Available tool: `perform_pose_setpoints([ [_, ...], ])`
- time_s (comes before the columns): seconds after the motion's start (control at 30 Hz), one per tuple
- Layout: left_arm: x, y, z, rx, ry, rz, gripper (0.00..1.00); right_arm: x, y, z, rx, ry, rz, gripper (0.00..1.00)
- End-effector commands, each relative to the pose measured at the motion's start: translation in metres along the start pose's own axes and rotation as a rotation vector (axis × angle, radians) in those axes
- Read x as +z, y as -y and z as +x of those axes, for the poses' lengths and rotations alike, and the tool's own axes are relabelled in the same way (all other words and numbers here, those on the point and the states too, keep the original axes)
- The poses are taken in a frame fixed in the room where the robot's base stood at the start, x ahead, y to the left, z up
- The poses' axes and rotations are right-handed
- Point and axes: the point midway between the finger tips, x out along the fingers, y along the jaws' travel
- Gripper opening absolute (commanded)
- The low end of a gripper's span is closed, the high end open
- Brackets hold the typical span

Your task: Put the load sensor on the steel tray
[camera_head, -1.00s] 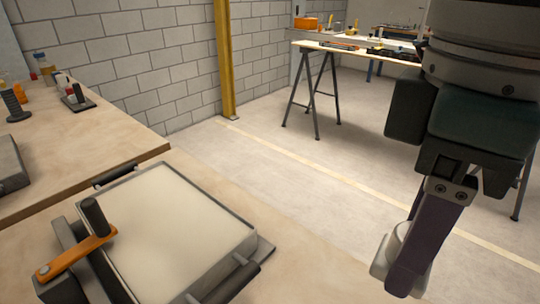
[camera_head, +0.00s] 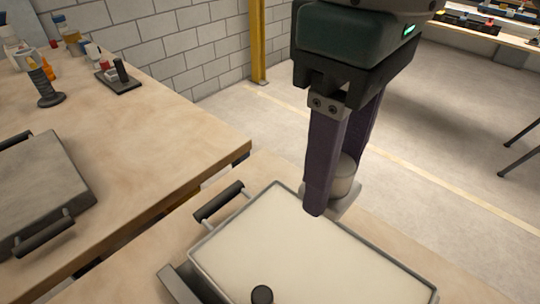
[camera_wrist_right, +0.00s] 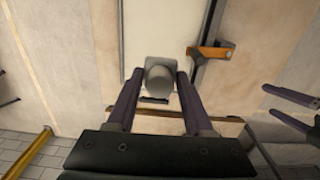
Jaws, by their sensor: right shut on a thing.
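The load sensor is a pale grey short cylinder on a flat base (camera_head: 345,176); it also shows in the right wrist view (camera_wrist_right: 158,80). My right gripper (camera_head: 332,192) is shut on it and holds it near the far rim of the sand-filled bed, partly hidden by a finger. The steel tray (camera_head: 40,185), a flat grey slab with dark bar handles, lies on the left bench, cut by the picture's left edge. Two dark fingers at the right of the wrist view look like my left gripper (camera_wrist_right: 268,100), spread apart and empty.
The sandbed (camera_head: 300,235) with pale sand and a black handle fills the lower middle. An orange lever (camera_wrist_right: 210,52) shows in the wrist view. A gap separates the two benches. Bottles and a small black stand (camera_head: 118,76) are at the left bench's back.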

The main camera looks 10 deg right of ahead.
Motion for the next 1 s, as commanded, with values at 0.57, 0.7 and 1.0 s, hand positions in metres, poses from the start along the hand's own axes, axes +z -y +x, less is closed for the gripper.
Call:
perform_pose_setpoints([
  [0.57,0.009,-0.005,0.026,0.01,0.004,-0.009,1.0,0.0,0.0,0.131,0.0,0.0,-0.001,0.0],
  [0.7,0.011,-0.004,0.032,0.009,0.003,-0.007,1.0,0.001,0.001,0.151,0.0,0.002,-0.003,0.0],
  [1.0,0.013,-0.002,0.036,0.002,0.003,0.0,1.0,0.0,0.001,0.173,0.0,-0.001,-0.003,0.0],
])
